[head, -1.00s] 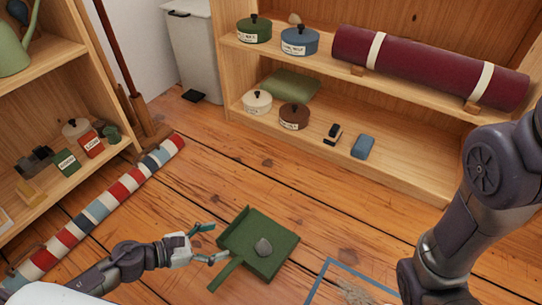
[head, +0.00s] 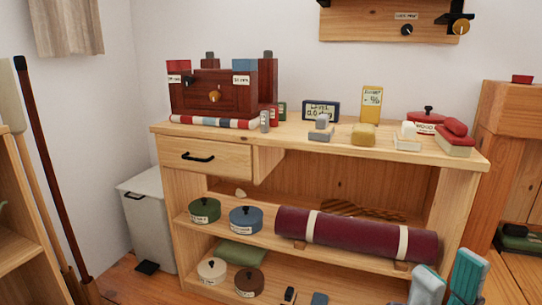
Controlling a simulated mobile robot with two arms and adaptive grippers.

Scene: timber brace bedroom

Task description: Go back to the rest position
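My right gripper (head: 448,280) shows at the bottom right, in front of the shelf unit. Its two teal-padded fingers point up and stand apart, with nothing seen between them. The lower part of this gripper is cut off by the picture's edge. My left gripper is out of view.
A wooden shelf unit (head: 330,175) stands ahead, with a burgundy roll (head: 355,236), a green pot (head: 204,210) and a blue pot (head: 245,219) on its middle shelf. Its drawer (head: 205,158) appears pulled out. A white bin (head: 150,225) and long-handled tools (head: 50,170) stand left.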

